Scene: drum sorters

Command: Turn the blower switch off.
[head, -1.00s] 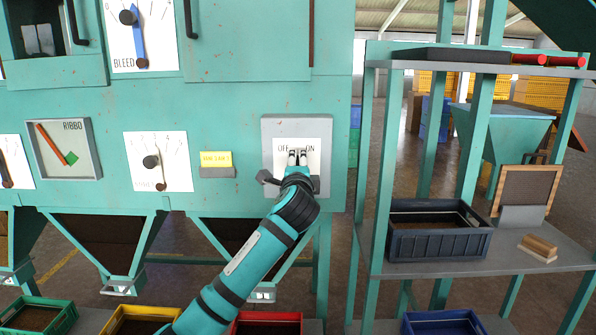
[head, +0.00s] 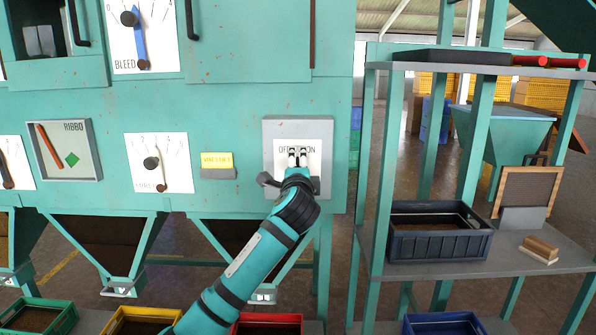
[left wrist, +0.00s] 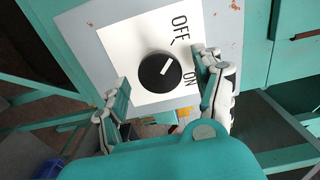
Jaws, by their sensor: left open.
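The blower switch is a round black knob (left wrist: 153,77) with a white pointer line, on a white plate (left wrist: 122,50) marked OFF and ON. In the left wrist view its pointer aims between the two words. In the head view the plate (head: 318,150) is on the machine's right side, and my gripper hides the knob. My left gripper (head: 297,156) is in front of the plate. In the left wrist view its open fingers (left wrist: 161,73) stand on either side of the knob, with gaps on both sides. My right gripper is not in view.
A grey frame (head: 325,125) surrounds the plate. A yellow label (head: 217,160) and a dial (head: 158,163) are to its left, with a ribbon window (head: 64,149) farther left. A shelf rack with a dark crate (head: 438,246) stands right. Coloured bins (head: 268,325) stand below.

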